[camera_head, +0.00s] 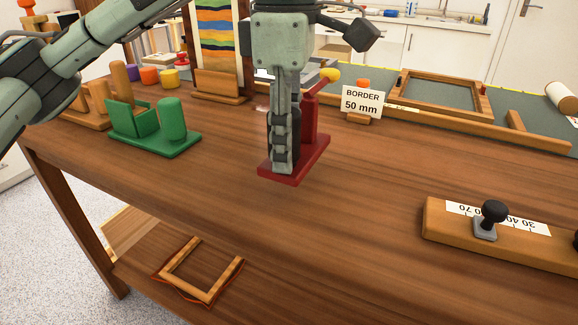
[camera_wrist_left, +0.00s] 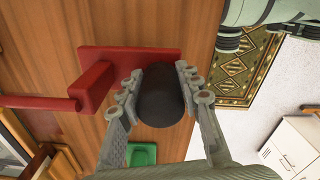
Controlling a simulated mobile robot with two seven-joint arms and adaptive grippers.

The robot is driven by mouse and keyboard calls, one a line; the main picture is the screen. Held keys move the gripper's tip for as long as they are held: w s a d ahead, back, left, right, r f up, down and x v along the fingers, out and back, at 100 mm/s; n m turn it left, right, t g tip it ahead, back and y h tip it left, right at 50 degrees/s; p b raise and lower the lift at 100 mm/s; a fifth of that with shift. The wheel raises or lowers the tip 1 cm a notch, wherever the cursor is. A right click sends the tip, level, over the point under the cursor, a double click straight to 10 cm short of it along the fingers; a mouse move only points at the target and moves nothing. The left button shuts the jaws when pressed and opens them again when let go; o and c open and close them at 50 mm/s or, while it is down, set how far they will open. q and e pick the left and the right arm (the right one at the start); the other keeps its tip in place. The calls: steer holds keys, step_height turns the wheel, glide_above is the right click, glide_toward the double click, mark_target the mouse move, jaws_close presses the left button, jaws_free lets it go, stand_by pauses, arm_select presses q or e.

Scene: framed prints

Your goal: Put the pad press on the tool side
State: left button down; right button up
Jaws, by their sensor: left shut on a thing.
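A red-based device (camera_head: 312,150), likely the pad press, has a red post and a black cylinder (camera_wrist_left: 162,95). A red lever leads left from its post in the left wrist view; a yellow knob (camera_head: 330,74) shows above the post in the head view. My left gripper (camera_head: 282,150) points down over the base and is shut on the black cylinder, its fingers on either side. The red base (camera_wrist_left: 130,62) is on or just above the wooden table; I cannot tell which. My right gripper is not in view.
A green stand (camera_head: 155,140) is at the left. A "BORDER 50 mm" sign (camera_head: 362,102) stands before a wooden rail, with a wooden frame (camera_head: 440,92) behind. A numbered wooden gauge (camera_head: 430,222) with a black-knobbed slider (camera_head: 494,212) is at right. The front middle table is clear.

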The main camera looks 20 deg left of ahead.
arm_select(q)
steer(key=shift+w+d+f, duration=0.1)
steer(key=shift+d+f, duration=0.05)
step_height(320, 180, down, 3)
steer(key=shift+f, duration=0.4)
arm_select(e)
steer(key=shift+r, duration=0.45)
arm_select(q)
steer(key=shift+f+b, duration=0.15)
steer(key=shift+b, duration=0.15)
steer(key=c, duration=1)
jaws_free()
steer(key=shift+c, duration=0.2)
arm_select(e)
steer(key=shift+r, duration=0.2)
